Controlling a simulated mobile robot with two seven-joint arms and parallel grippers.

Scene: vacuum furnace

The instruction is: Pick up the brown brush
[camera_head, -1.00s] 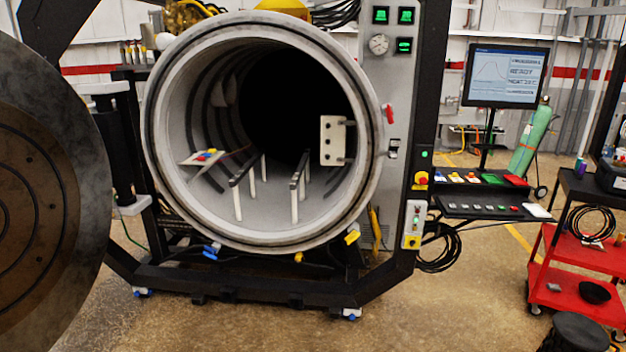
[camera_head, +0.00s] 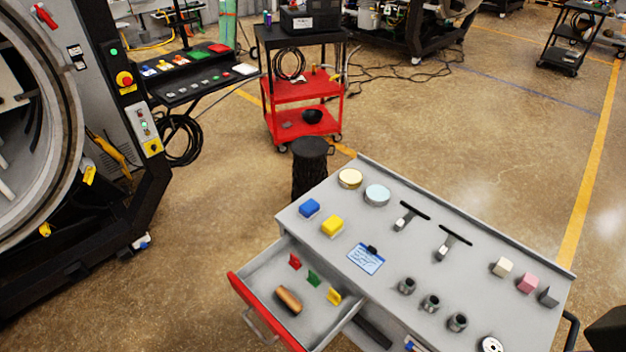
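A brown, rounded oblong object that looks like the brown brush (camera_head: 289,300) lies in the open drawer (camera_head: 262,272) of a grey workbench, near the drawer's red front. Its bristles cannot be made out from here. Small red (camera_head: 294,262), green (camera_head: 313,279) and yellow (camera_head: 334,296) pieces stand beside it in the drawer.
The grey bench top (camera_head: 400,262) holds blue and yellow blocks, round tins, black-handled tools, metal cups and small cubes. A black bin (camera_head: 310,170) stands behind it. The furnace (camera_head: 60,150) is at left, a red cart (camera_head: 305,105) farther back. Open floor lies between.

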